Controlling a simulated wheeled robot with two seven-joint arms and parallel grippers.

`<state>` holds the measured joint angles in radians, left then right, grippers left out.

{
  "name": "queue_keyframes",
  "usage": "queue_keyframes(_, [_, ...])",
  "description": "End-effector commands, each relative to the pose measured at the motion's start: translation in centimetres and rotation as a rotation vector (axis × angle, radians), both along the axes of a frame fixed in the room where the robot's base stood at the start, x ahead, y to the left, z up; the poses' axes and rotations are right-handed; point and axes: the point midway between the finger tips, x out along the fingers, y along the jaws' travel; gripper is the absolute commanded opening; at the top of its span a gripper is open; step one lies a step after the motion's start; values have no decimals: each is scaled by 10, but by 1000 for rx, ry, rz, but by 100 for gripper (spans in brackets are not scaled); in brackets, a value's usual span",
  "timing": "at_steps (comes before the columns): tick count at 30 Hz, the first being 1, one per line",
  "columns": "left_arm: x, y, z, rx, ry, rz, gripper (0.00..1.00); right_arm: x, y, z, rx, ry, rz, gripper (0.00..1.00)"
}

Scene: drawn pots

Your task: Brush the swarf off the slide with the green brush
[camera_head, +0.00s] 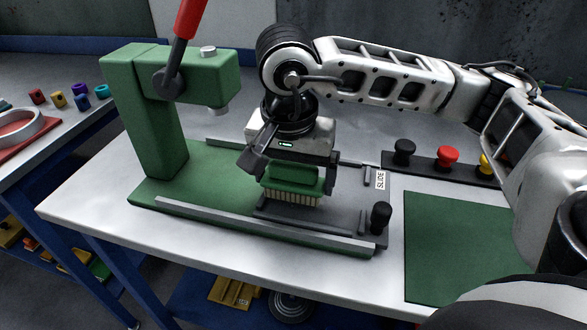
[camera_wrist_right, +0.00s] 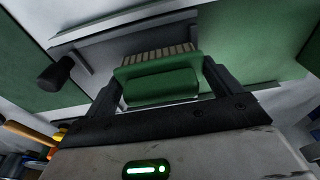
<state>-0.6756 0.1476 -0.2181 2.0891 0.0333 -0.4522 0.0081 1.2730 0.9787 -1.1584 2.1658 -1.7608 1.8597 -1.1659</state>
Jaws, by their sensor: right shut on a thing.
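The green brush (camera_head: 294,180) with pale bristles is held in my right gripper (camera_head: 290,172), bristles down, over the grey slide (camera_head: 345,212). The bristle tips are at or just above the slide; I cannot tell if they touch it. In the right wrist view the brush (camera_wrist_right: 160,82) sits between the two fingers of the right gripper (camera_wrist_right: 163,85). The slide (camera_wrist_right: 98,58) shows beyond it, with a black knob. A "SLIDE" label stands at its right end in the head view. I make out no swarf on the visible part of the slide. My left gripper is not in view.
A green press (camera_head: 145,125) with a red-handled lever stands at the left on the green base. Black, red and yellow knobs (camera_head: 447,157) stand at the right back. A green mat (camera_head: 455,248) lies bare at the right. A side table at far left holds small coloured parts.

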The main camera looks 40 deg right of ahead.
Motion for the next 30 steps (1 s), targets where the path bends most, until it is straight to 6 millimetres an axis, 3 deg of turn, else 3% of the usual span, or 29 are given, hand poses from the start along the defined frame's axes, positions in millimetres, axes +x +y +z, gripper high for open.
queue_keyframes(30, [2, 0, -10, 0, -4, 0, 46, 0, 0, -10, 0, 0, 0, 72])
